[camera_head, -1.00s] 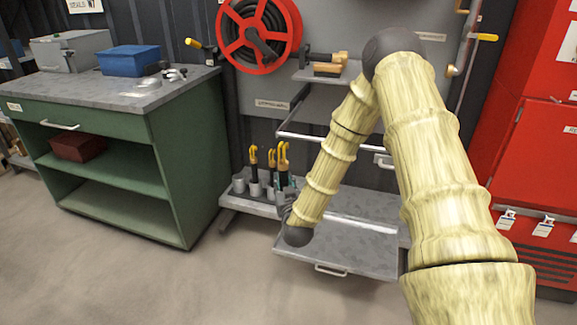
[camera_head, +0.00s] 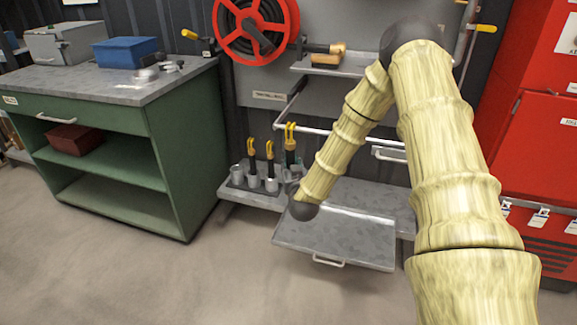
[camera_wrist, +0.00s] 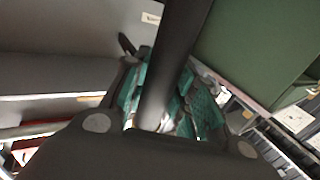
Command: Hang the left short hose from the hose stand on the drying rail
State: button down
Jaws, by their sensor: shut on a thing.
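The hose stand (camera_head: 236,184) is a low grey rack with metal cups at the foot of the wall. Two short black hoses with yellow hooked tops, the left one (camera_head: 250,153) and the middle one (camera_head: 270,155), stand upright in it. A third, the rightmost hose (camera_head: 291,148), is upright with its top higher than theirs. My gripper (camera_head: 294,186) is shut on this hose; my arm partly hides its lower end. In the wrist view its dark shaft (camera_wrist: 178,55) runs between my teal finger pads (camera_wrist: 160,100). A pale bar, apparently the drying rail (camera_head: 305,130), stands out from the wall above.
A grey tray with a handle (camera_head: 335,240) sticks out low below my wrist. A green workbench (camera_head: 165,150) stands left of the stand. A red hose reel (camera_head: 256,30) and a small shelf (camera_head: 330,66) are above. Red cabinets (camera_head: 540,140) stand at right.

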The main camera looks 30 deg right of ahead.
jog(key=shift+w+d+f+b, duration=0.3)
jog(key=shift+w+d, duration=0.25)
jog(key=shift+d, duration=0.1)
jog(key=shift+w+d+f+b, duration=0.3)
jog(key=shift+w+d, duration=0.2)
jog(key=shift+d, duration=0.1)
jog(key=shift+w+d+f+b, duration=0.25)
jog(key=shift+w+d+b, duration=0.05)
jog(key=shift+w+d, duration=0.3)
jog(key=c, duration=1.1)
grip_release()
jog(key=shift+s, duration=0.1)
jog(key=v, duration=1.2)
jog(key=shift+f, duration=0.1)
